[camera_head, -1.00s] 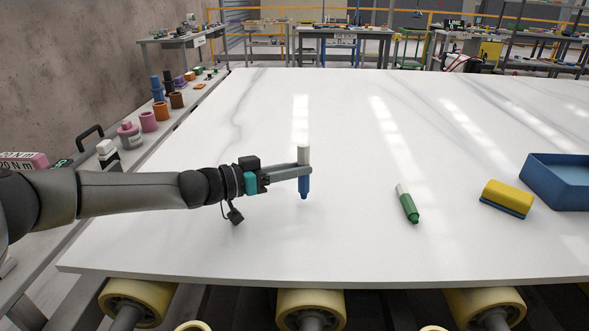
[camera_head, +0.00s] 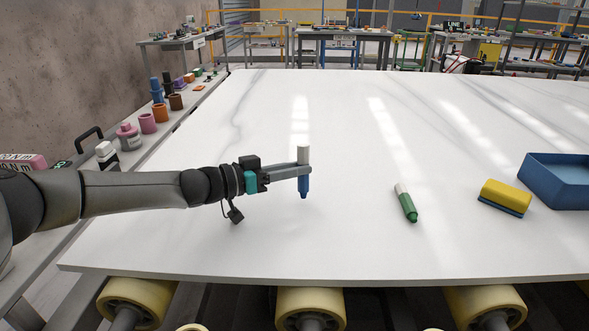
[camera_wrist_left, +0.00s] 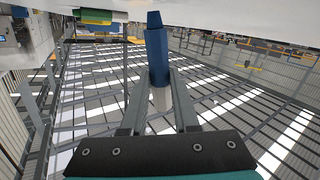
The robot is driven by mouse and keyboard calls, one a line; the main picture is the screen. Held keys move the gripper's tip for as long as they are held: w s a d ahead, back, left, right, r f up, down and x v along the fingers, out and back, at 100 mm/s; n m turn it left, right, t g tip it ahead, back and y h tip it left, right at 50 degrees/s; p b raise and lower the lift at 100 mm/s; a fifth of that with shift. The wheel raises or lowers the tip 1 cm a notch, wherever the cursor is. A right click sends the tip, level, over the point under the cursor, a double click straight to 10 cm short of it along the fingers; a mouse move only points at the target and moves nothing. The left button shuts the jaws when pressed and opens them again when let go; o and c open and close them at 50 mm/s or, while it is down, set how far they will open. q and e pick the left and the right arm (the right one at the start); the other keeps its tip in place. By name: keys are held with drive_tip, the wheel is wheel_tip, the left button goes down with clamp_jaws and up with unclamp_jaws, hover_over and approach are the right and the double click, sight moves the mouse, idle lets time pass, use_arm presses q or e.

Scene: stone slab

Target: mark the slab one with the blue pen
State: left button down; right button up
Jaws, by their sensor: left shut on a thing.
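My left gripper (camera_head: 304,170) is shut on the blue pen (camera_head: 304,187), which has a white upper end and a blue lower end. It holds the pen upright with the blue tip down, over the left part of the white, grey-veined slab (camera_head: 340,235). Whether the tip touches the slab cannot be told. In the left wrist view the pen (camera_wrist_left: 157,55) stands between the fingers, its blue tip toward the slab at the top edge. No mark shows on the slab. My right gripper is not in view.
A green pen (camera_head: 407,204) lies on the slab to the right. A yellow and blue eraser (camera_head: 505,196) and a blue bin (camera_head: 556,182) are further right. Yellow rollers (camera_head: 311,308) show below the front edge. The slab's middle and back are clear.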

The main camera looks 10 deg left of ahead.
use_arm(q)
drive_tip(key=shift+w+a+f+y, duration=0.15)
drive_tip(key=shift+w+f, duration=0.05)
drive_tip(key=shift+f, duration=0.4)
drive_tip(key=shift+w+a+f+y, duration=0.15)
drive_tip(key=shift+f, duration=0.45)
idle(0.4)
drive_tip(key=shift+w+a+r+p, duration=0.1)
drive_tip(key=shift+w+r+p, duration=0.1)
drive_tip(key=shift+r+p, duration=0.4)
drive_tip(key=shift+w+r+p, duration=0.15)
drive_tip(key=shift+r+p, duration=0.35)
drive_tip(key=shift+p, duration=0.05)
wheel_tip(320, 180, up, 5)
drive_tip(key=p, duration=0.3)
drive_tip(key=shift+p, duration=0.4)
